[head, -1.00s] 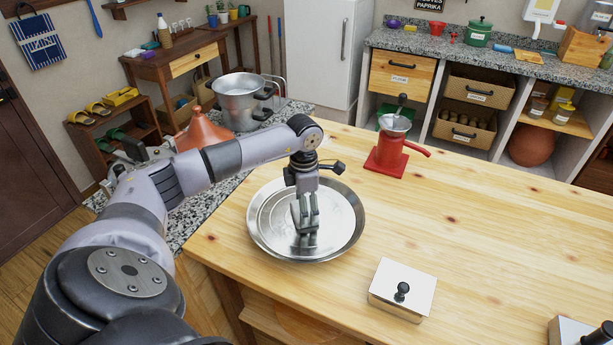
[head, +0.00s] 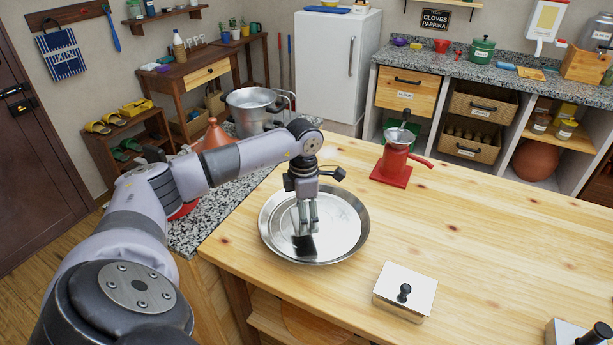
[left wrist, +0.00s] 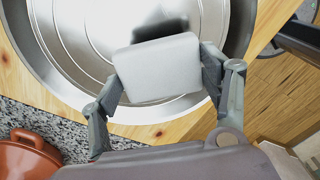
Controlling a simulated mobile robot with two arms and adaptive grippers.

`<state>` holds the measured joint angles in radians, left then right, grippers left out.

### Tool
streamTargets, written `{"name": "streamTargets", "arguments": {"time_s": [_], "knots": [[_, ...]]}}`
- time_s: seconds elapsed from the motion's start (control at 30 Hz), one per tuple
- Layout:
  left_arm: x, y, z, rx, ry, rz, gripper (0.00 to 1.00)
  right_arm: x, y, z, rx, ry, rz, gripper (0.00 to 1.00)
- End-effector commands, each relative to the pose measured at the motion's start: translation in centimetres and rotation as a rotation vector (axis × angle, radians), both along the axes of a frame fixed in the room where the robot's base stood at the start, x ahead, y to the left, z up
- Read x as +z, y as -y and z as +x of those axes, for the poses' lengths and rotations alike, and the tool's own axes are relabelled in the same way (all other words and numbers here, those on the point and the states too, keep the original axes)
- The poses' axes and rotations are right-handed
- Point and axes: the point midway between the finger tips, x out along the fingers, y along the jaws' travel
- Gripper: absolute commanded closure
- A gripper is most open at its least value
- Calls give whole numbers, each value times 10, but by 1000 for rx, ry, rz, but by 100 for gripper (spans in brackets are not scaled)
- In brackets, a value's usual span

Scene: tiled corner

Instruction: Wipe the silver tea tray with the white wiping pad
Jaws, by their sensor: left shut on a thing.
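The round silver tea tray (head: 345,235) lies on the wooden table, and its ringed floor also fills much of the left wrist view (left wrist: 75,35). My left gripper (head: 307,228) is over the tray, pointing down. In the left wrist view, its fingers (left wrist: 160,85) are shut on the white wiping pad (left wrist: 158,68), a pale block held between them. A dark patch (head: 304,245) shows on the tray below the fingers; I cannot tell whether it is a shadow, reflection or mark. Whether the pad touches the tray is unclear. My right gripper is not in view.
A red grinder (head: 393,165) stands behind the tray to the right. A white box with a black knob (head: 404,292) sits at front right. A large metal pot (head: 252,108) and an orange conical lid (head: 213,135) are at back left. The table's right side is mostly clear.

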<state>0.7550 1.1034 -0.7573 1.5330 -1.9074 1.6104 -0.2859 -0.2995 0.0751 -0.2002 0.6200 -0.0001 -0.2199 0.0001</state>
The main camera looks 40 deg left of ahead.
Motion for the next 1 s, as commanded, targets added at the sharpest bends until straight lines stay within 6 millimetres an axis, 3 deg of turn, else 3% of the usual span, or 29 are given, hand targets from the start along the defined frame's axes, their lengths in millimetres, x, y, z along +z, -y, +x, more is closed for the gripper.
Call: {"name": "streamTargets", "arguments": {"time_s": [0.4,1.0], "knots": [[36,-10,-4,8,1,0,52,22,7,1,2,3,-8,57],[37,-10,-4,7,1,-1,52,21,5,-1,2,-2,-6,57]]}}
